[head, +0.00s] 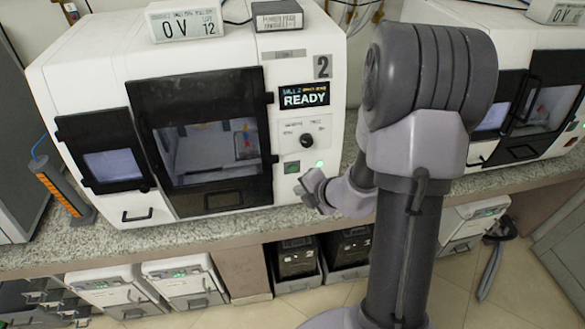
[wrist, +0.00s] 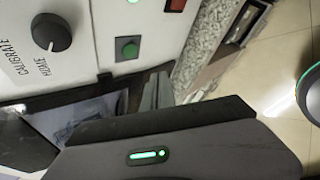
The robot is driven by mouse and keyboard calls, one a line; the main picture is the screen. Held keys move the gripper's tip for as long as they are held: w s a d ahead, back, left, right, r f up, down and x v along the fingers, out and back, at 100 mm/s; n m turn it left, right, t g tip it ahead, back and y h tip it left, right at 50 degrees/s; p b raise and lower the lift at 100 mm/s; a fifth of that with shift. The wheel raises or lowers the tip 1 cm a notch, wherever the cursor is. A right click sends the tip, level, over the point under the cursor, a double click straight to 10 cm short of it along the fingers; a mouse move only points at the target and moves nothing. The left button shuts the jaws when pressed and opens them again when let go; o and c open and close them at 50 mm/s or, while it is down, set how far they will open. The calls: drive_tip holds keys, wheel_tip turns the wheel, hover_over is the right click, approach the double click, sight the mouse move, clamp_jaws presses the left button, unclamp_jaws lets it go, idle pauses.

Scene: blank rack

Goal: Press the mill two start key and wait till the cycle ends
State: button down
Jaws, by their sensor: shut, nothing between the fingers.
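Mill two (head: 98,75) is a white cabinet marked 2 on the bench. Its display (head: 304,96) reads READY. The dark-framed front door (head: 205,135) looks closed. A green key (head: 292,167) sits low on the panel, below a black knob (head: 307,140). In the wrist view the green key (wrist: 127,48) is a round button on a dark square, with the knob (wrist: 51,32) to its left. My gripper (head: 305,193) is shut and empty, just below and right of the key. In the wrist view its fingers (wrist: 158,92) are apart from the key.
A small lit green spot (head: 319,163) is on the panel. A meter box (head: 185,19) stands on top of the mill. An orange-striped grey post (head: 60,188) stands at its left. A second white mill (head: 468,20) is at right. Drawer units (head: 105,288) sit under the bench.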

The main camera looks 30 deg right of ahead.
drive_tip(key=shift+w+d+f+p, duration=0.1)
drive_tip(key=shift+w+d+p, duration=0.15)
drive_tip(key=shift+w, duration=0.55)
drive_tip(key=shift+w+d+r+p, duration=0.1)
drive_tip(key=shift+w+d+p, duration=0.1)
drive_tip(key=shift+w, duration=0.65)
drive_tip(key=shift+w+d+f+p, duration=0.1)
drive_tip(key=shift+w+d+p, duration=0.15)
drive_tip(key=shift+w, duration=0.55)
drive_tip(key=shift+w+d+p, duration=0.15)
drive_tip(key=shift+w+p, duration=0.15)
drive_tip(key=shift+w, duration=0.1)
drive_tip(key=shift+w, duration=0.3)
idle(0.5)
idle(0.4)
drive_tip(key=shift+s, duration=0.7)
drive_tip(key=s, duration=0.1)
drive_tip(key=s+a, duration=0.1)
drive_tip(key=s, duration=0.1)
drive_tip(key=s+b, duration=0.1)
drive_tip(key=shift+s+a, duration=0.35)
drive_tip(key=shift+s, duration=0.05)
